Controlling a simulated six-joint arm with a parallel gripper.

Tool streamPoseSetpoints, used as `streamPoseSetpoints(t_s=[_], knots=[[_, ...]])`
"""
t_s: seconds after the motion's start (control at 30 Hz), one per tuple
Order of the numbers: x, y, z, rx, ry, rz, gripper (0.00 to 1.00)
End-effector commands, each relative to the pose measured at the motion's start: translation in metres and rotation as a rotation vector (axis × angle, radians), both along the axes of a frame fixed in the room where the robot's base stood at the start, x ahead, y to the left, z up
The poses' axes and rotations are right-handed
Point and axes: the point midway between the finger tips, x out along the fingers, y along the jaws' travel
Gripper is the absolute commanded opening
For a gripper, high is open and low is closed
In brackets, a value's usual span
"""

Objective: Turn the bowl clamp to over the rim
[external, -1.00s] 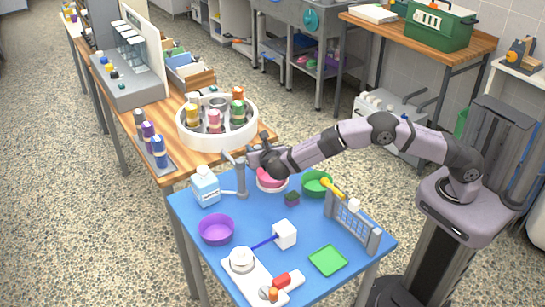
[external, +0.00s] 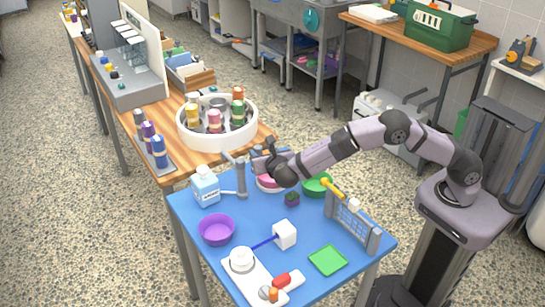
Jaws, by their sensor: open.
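The bowl clamp (external: 241,180) is a grey upright post at the back left of the blue table, with a short bar at its top and a thin low arm reaching left. A pink bowl (external: 268,187) with a white rim sits just right of it, partly hidden under my gripper. My gripper (external: 258,160) is open above the bowl, close to the right side of the clamp's top. I cannot tell whether it touches the clamp.
A green bowl (external: 317,185) and small dark pot (external: 292,199) are right of the pink bowl. A purple bowl (external: 216,229), white cube (external: 285,234) and grey rack (external: 352,222) stand further forward. A round white carousel (external: 217,137) is behind.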

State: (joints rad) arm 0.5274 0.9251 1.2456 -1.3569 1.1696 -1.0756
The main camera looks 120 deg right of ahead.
Motion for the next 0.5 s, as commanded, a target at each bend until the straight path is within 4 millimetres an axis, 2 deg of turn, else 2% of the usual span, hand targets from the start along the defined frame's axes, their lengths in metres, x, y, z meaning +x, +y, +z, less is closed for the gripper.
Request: streamPoseSetpoints(t_s=[0.5], knots=[[-0.0013, 0.0020, 0.0079, 0.000, 0.000, -0.005, 0.43]])
